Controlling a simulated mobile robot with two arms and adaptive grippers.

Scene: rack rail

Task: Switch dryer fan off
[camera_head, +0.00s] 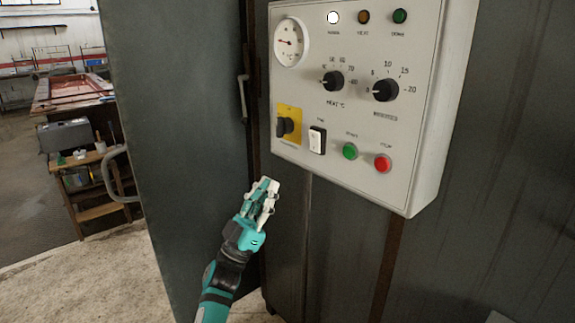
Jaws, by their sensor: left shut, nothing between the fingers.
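The grey control panel (345,100) is mounted on the dark dryer wall. A white rocker switch in a black frame (317,140), with a small label above it that seems to read "FAN", sits in the lower middle of the panel. Which way the rocker is pressed is too small to tell. My left gripper (266,183) is shut and empty. It appears below and left of the rocker switch in the picture, apart from it. My right gripper is not in view.
Close to the rocker are a black rotary switch on a yellow plate (287,125), a green button (350,151) and a red button (383,162). Two knobs (333,81) and a gauge (290,42) are above. An open metal door (175,130) stands left.

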